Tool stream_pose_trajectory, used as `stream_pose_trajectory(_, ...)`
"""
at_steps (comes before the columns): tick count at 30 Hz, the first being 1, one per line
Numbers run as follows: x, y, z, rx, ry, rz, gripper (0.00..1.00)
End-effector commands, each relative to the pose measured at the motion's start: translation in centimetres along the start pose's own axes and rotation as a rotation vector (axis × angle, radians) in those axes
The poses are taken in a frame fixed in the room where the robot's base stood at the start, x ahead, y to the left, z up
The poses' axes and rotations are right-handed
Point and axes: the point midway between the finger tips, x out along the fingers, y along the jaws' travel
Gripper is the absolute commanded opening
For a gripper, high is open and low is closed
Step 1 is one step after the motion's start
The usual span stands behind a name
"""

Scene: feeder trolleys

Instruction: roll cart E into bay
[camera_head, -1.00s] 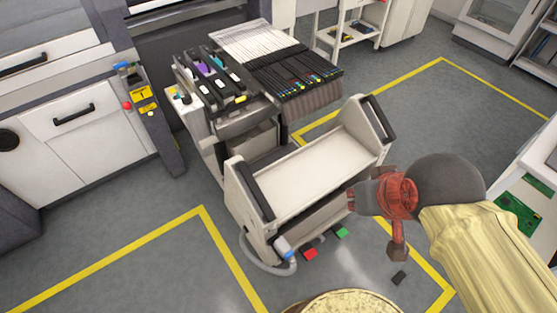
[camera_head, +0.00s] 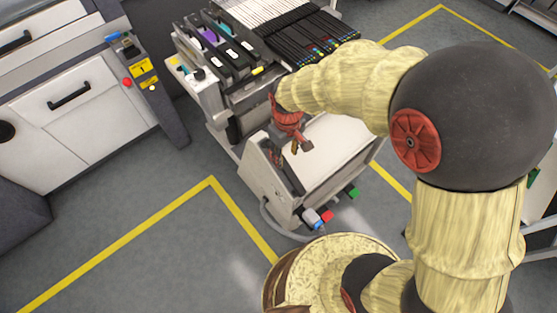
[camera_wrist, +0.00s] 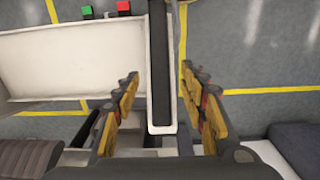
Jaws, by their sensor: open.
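A white feeder cart (camera_head: 330,150) stands on the grey floor in front of the machine, loaded with dark feeders (camera_head: 305,38). I cannot read a letter on it. My gripper (camera_head: 297,148) is over the cart's left side arm. In the wrist view, my open gripper (camera_wrist: 160,78) has one finger on each side of the dark handle bar (camera_wrist: 160,60), with gaps on both sides. I cannot tell how deep the bar sits between the fingers.
Yellow floor lines (camera_head: 130,240) run left of the cart. A red pedal (camera_head: 327,216) and a green pedal (camera_head: 354,192) show low at the cart's front, beside a grey hose. A control post (camera_head: 150,85) stands left of the cart.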

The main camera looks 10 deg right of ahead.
Motion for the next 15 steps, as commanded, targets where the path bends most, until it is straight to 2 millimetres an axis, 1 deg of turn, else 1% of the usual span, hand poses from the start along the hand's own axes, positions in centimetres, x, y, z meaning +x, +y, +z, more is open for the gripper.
stream_pose_trajectory(5,2.1,0.0,0.1,-0.006,-0.004,-0.001,0.42)
stream_pose_trajectory(12,5.8,0.0,0.2,-0.005,-0.003,-0.001,0.42)
stream_pose_trajectory(15,6.8,0.0,0.1,-0.005,-0.002,-0.001,0.42)
